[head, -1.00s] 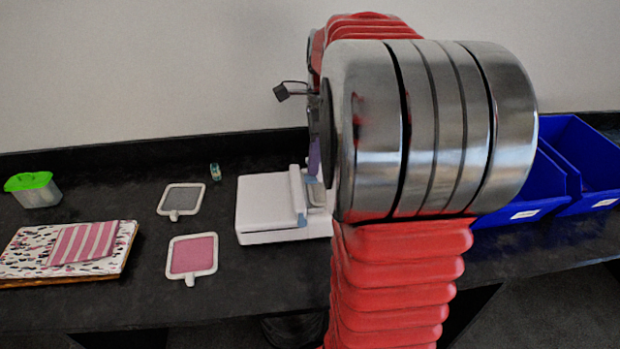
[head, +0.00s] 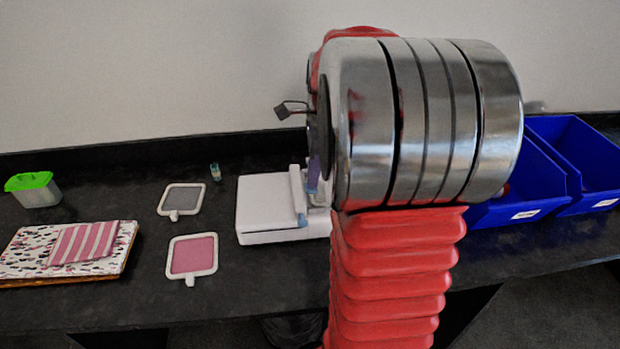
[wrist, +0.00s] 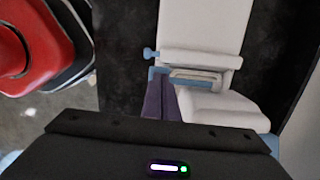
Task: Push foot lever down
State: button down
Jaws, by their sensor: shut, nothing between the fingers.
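A white machine (head: 268,208) with a block standing at its right end sits on the black table in the head view, partly hidden by my arm. In the wrist view the machine's white body (wrist: 200,30) fills the middle. A small blue knob (wrist: 150,53) sticks out of its left side, and a blue bracket (wrist: 158,73) is just below it. I cannot tell which blue part is the foot lever. My gripper (wrist: 160,82) has purple fingers, shut and empty, with the tips close by the blue bracket. Contact cannot be told. In the head view, a purple finger (head: 314,168) shows beside the block.
Left of the machine lie a grey-screened frame (head: 181,198) and a pink-screened frame (head: 193,256). Farther left are a patterned board (head: 30,250) with striped cloth (head: 85,244) and a green-lidded box (head: 34,189). Blue bins (head: 520,213) stand on the right.

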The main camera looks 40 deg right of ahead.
jog(key=shift+f, duration=0.45)
jog(key=shift+s+d+r, duration=0.35)
jog(key=shift+s+d, duration=0.1)
jog(key=shift+d, duration=0.2)
jog(key=shift+s+d+r, duration=0.3)
jog(key=shift+s+d, duration=0.15)
jog(key=shift+d, duration=0.15)
jog(key=shift+r, duration=0.1)
notch_tip(320, 180, up, 13)
jog(key=d, duration=0.1)
jog(key=shift+s+r, duration=0.2)
jog(key=shift+s, duration=0.2)
